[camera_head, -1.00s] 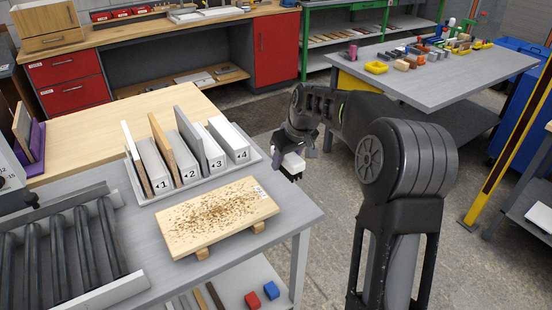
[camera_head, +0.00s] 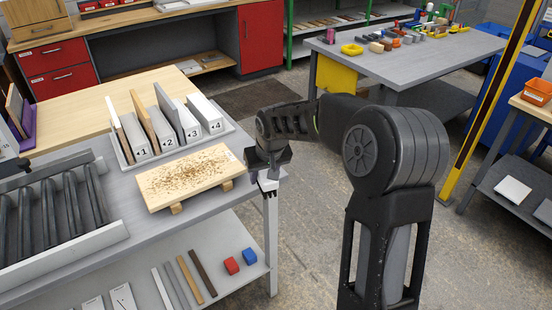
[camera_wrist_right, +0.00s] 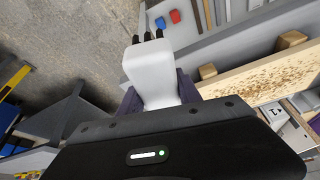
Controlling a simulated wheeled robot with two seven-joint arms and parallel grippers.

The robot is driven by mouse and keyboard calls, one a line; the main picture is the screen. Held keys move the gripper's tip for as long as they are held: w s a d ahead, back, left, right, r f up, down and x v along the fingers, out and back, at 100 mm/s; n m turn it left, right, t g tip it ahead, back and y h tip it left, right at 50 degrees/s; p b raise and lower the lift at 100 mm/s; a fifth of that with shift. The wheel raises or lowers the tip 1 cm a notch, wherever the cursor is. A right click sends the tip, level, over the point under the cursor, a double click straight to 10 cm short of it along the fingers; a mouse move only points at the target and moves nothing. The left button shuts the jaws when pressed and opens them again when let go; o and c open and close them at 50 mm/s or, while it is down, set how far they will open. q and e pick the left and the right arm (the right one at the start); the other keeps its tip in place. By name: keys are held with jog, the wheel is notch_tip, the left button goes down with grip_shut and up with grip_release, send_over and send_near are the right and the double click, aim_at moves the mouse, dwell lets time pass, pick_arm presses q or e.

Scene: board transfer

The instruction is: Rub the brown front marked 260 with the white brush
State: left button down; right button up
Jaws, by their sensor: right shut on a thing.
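The board (camera_head: 190,178) is pale wood with brown specks spread over its top face. It lies on two small wooden feet on the grey table, and its small label is too small to read. In the right wrist view the board (camera_wrist_right: 262,82) is at the right. My right gripper (camera_head: 268,181) is just off the board's right end, beside the table edge. It is shut on the white brush (camera_wrist_right: 152,75), whose dark bristles point to the top of the wrist picture, away from the gripper. The brush looks apart from the board. My left gripper is not in view.
A rack (camera_head: 236,129) with upright boards and blocks numbered 1 to 4 stands behind the board. A roller conveyor (camera_head: 108,238) is at the left. A lower shelf (camera_head: 210,295) holds strips, a red block (camera_head: 231,265) and a blue block (camera_head: 249,256). Open floor lies right of the table.

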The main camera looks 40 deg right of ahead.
jog(key=s+a+f+n, duration=0.1)
jog(key=a, duration=0.7)
jog(key=s+a+f+n, duration=0.1)
jog(key=s+a+n, duration=0.1)
jog(key=a, duration=0.7)
jog(key=shift+s+y, duration=0.3)
jog(key=shift+y, duration=0.1)
jog(key=shift+a, duration=0.15)
